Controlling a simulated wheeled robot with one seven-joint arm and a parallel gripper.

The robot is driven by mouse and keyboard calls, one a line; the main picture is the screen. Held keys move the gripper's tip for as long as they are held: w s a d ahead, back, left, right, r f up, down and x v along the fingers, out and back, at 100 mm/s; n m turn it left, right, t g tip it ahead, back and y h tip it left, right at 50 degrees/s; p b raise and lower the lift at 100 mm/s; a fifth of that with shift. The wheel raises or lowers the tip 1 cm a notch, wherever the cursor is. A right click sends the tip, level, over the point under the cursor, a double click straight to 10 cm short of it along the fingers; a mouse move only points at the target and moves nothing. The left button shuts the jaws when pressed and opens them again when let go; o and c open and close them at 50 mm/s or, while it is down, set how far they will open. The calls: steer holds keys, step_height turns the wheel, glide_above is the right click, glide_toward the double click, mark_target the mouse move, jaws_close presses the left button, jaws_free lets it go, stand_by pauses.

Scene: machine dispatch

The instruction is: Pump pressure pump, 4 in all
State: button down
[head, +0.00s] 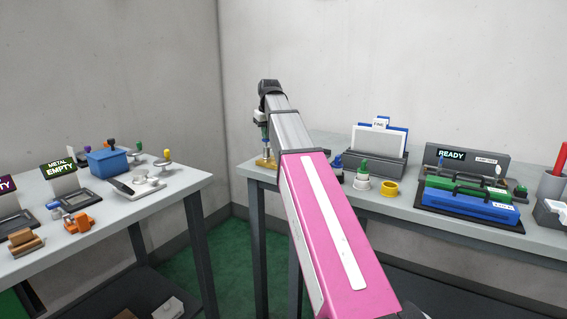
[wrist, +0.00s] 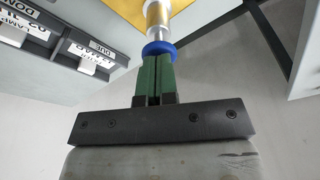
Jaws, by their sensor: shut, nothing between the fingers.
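The pressure pump stands at the left end of the right-hand bench, with a yellow base (head: 264,163) and an upright shaft. In the wrist view its blue knob (wrist: 159,47) tops a silver and brass shaft (wrist: 157,20) over the yellow base. My gripper (wrist: 155,60) is shut and empty, its green fingers together. The fingertips are in line with the blue knob and look to be at or touching its top. In the head view my gripper (head: 264,132) points down over the pump, and my wrist and arm partly hide it.
On the same bench are a grey file holder (head: 375,162), a green-topped white bottle (head: 362,178), a yellow cup (head: 389,188) and a READY-labelled machine (head: 470,196). The left table (head: 160,200) holds a blue box (head: 107,161) and small parts. A gap separates the tables.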

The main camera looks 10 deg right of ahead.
steer(key=shift+x, duration=0.85)
steer(key=shift+s, duration=0.25)
steer(key=shift+r, duration=0.1)
steer(key=shift+w+v, duration=0.25)
steer(key=shift+v, duration=0.9)
steer(key=shift+w+v, duration=0.25)
steer(key=shift+v, duration=0.95)
steer(key=shift+a, duration=0.1)
steer(key=shift+s+x, duration=0.25)
steer(key=shift+x, duration=0.95)
steer(key=shift+s+x, duration=0.25)
steer(key=shift+x, duration=0.9)
steer(key=shift+w+v, duration=0.25)
steer(key=shift+v, duration=0.9)
steer(key=shift+w+v, duration=0.25)
steer(key=shift+v, duration=0.95)
steer(key=shift+f, duration=0.25)
